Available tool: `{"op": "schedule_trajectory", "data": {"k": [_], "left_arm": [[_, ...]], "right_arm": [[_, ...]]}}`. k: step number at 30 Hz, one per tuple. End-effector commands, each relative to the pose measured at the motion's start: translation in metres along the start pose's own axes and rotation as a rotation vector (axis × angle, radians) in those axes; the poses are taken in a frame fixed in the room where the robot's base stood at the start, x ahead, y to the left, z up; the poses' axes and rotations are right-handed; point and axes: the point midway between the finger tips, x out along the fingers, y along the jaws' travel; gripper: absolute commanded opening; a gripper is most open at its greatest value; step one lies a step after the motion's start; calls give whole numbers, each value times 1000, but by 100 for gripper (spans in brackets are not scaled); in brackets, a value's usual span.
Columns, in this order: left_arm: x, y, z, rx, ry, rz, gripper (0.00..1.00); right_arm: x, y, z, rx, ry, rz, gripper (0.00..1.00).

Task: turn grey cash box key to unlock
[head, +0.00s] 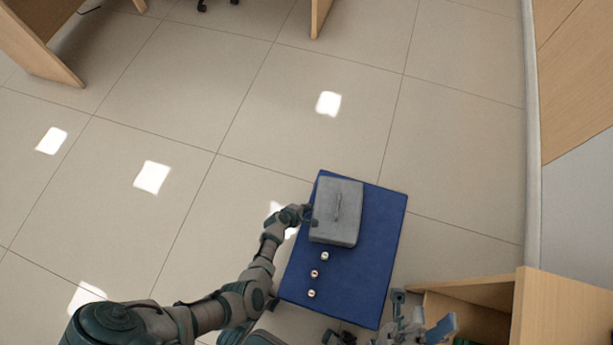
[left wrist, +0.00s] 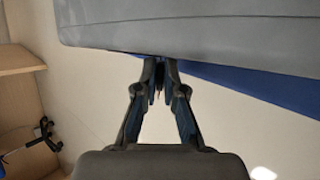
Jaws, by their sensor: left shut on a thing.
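The grey cash box (head: 345,204) sits on the blue mat (head: 370,268), with a handle (head: 337,206) on its lid. In the left wrist view its grey side (left wrist: 200,40) fills the top. My left gripper (head: 308,217) is at the box's left side. In the left wrist view my left gripper (left wrist: 160,72) has its fingertips together against the box side, shut on the small key (left wrist: 158,93). The key is mostly hidden between the fingers, so its turn angle cannot be told. My right gripper (head: 422,315) is low in the head view, fingers apart and empty, away from the box.
Several small round pieces (head: 314,273) lie in a row on the mat below the box. A wooden cabinet (head: 482,300) stands at the lower right, close to my right gripper. Tiled floor (head: 250,110) lies open beyond the mat.

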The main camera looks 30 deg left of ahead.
Motion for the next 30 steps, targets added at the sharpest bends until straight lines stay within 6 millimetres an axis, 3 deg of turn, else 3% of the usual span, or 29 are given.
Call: {"op": "schedule_trajectory", "data": {"k": [1,11,12,14,30], "left_arm": [[1,-9,2,-1,-5,-12,0],[1,-10,2,-2,-7,-12,0],[1,-10,2,-2,-7,-13,18],[1,-9,2,-2,-7,-12,33],[-3,-3,1,1,-3,0,33]], "right_arm": [[-1,0,1,0,-2,0,40],[0,0,1,0,-1,0,40],[0,0,0,0,-1,0,40],[0,0,0,0,-1,0,40],[1,-1,-4,-1,7,1,40]]}}
